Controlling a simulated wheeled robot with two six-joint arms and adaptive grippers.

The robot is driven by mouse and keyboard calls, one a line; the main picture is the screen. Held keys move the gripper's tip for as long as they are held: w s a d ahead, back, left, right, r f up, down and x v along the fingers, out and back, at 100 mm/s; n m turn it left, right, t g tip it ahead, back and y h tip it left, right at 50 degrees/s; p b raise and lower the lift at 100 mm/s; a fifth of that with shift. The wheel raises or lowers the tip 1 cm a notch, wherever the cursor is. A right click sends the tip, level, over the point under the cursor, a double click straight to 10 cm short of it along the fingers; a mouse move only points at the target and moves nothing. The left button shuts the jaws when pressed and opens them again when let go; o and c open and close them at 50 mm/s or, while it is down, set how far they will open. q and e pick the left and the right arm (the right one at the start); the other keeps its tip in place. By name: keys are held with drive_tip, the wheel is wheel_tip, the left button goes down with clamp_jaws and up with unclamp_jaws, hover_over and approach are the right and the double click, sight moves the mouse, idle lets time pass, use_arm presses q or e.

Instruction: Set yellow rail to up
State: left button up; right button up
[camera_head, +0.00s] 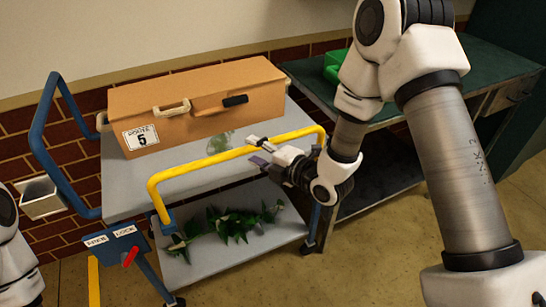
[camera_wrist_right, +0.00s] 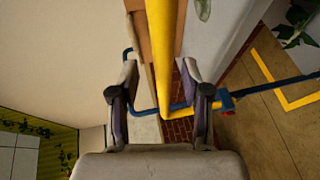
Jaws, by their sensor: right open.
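The yellow rail (camera_head: 205,162) is a long bar along the near side of the cart, bent down at both ends to blue fittings. Its bar stands above the grey top shelf. My right gripper (camera_head: 256,150) is open at the middle of the bar. In the right wrist view the yellow rail (camera_wrist_right: 163,50) runs between the two spread fingers of my right gripper (camera_wrist_right: 162,82). I cannot tell whether a finger touches it. My left gripper is not in view; only part of my left arm shows at the left edge.
The cart's top shelf (camera_head: 120,185) carries an orange case (camera_head: 205,98) marked "5". Leafy stems lie on the lower shelf (camera_head: 205,262). A blue handle (camera_head: 38,130) stands left. A red lever (camera_head: 130,257) sits on a blue labelled box. A green bench (camera_head: 490,65) stands right.

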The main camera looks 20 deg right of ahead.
drive_tip(key=v, duration=0.9)
